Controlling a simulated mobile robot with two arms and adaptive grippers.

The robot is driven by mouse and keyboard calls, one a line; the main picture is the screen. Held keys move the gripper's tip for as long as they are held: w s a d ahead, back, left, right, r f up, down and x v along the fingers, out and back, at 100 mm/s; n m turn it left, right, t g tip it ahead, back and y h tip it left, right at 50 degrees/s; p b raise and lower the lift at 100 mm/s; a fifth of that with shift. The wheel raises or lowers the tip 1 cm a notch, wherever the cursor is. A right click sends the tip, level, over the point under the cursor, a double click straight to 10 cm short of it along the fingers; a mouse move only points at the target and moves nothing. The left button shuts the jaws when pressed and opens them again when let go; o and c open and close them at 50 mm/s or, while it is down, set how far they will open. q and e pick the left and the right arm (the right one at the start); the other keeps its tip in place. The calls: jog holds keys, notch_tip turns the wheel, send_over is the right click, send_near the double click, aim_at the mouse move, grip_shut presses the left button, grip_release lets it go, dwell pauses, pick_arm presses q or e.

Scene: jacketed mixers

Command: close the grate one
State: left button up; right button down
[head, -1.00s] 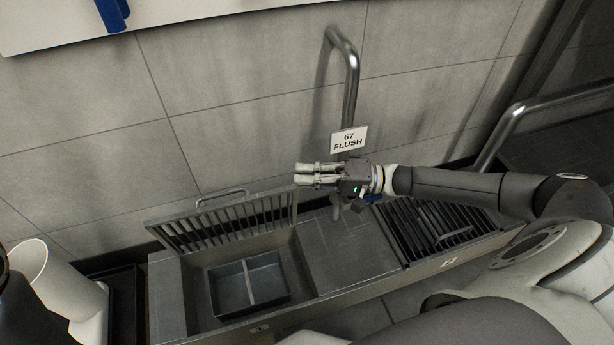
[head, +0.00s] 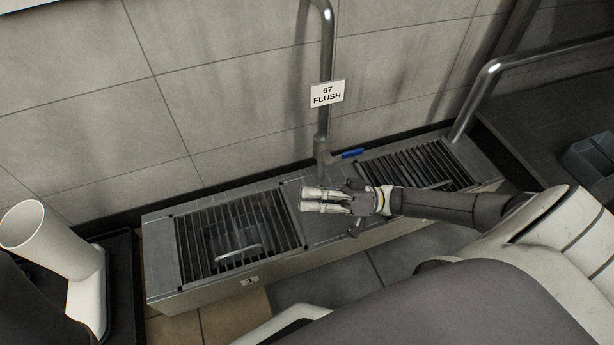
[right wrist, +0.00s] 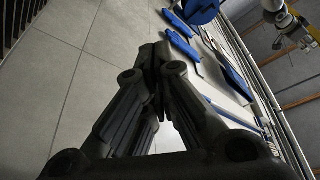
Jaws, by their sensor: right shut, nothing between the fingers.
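The left grate (head: 238,236), with dark parallel bars and a handle, lies flat over its opening in the metal drain channel (head: 190,294). A label that seems to read 1 is on the channel's front below it. A divided basket (head: 236,238) shows dimly through the bars. My right gripper (head: 306,199) is shut and empty, just right of this grate, over the plate between the two grates. In the right wrist view its fingers (right wrist: 155,62) are together. My left gripper is not in view.
A second grate (head: 418,168) lies flat at the right of the channel. A pipe with a blue-handled valve (head: 350,154) and a sign reading 67 FLUSH (head: 327,93) stands behind. A white cylinder (head: 50,240) is at the left. Blue-handled tools (right wrist: 180,30) show in the right wrist view.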

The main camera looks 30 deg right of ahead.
jog(key=shift+s+a+f, duration=0.1)
jog(key=shift+s+f, duration=0.4)
jog(key=shift+f, duration=0.1)
